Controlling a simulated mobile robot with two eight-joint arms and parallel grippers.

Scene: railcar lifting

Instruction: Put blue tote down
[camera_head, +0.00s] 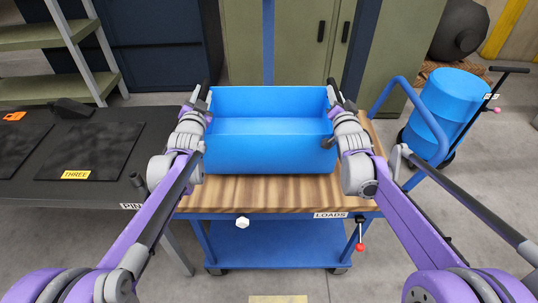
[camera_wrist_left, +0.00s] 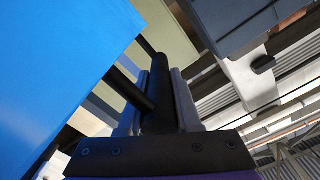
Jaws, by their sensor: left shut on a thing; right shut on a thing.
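The blue tote (camera_head: 268,155) is upright and looks empty, over the wooden top of the cart labelled LOADS (camera_head: 275,193). I cannot tell whether its base touches the wood or is slightly above it. My left gripper (camera_head: 203,96) is shut at the tote's left end. In the left wrist view its dark fingers (camera_wrist_left: 158,92) close on a dark bar beside the tote's blue wall (camera_wrist_left: 55,70). My right gripper (camera_head: 336,95) is shut at the tote's right end; its fingertips are partly hidden. Both grippers appear at similar heights.
A dark table (camera_head: 70,190) with black mats, one tagged THREE, stands left of the cart. A blue barrel (camera_head: 440,115) on a hand truck stands to the right. Green cabinets (camera_head: 290,45) are behind. Bare wood shows along the cart's front edge.

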